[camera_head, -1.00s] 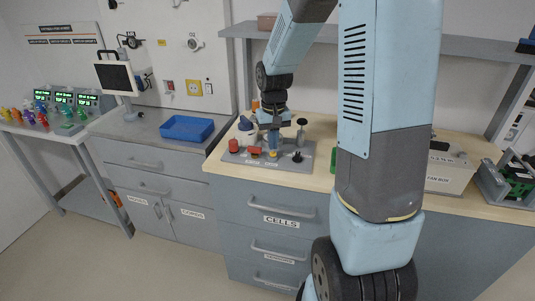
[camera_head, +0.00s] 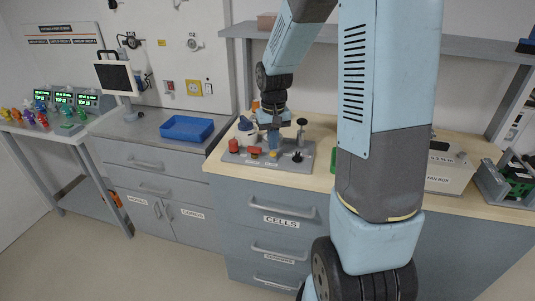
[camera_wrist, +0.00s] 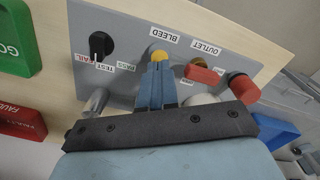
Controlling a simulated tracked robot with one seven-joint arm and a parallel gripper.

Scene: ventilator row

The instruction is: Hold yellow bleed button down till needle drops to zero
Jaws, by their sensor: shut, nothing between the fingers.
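The yellow bleed button (camera_wrist: 159,55) is on the grey panel (camera_wrist: 130,22) beside the "BLEED" label (camera_wrist: 164,33) in the wrist view. My gripper (camera_wrist: 157,66) is shut with nothing between its fingers. Its tips overlap the near edge of the button in that view; I cannot tell whether they touch it. In the head view my gripper (camera_head: 274,143) is just above the yellow button (camera_head: 273,153), which shows below the tips. A white round part, possibly the gauge, is mostly hidden behind my fingers; no needle can be read.
A red outlet handle (camera_wrist: 203,75) and a black test knob (camera_wrist: 99,46) flank the button. A metal post (camera_wrist: 95,103) stands near my gripper. A blue tray (camera_head: 187,128) is to the left, and a fan box (camera_head: 448,172) is to the right.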

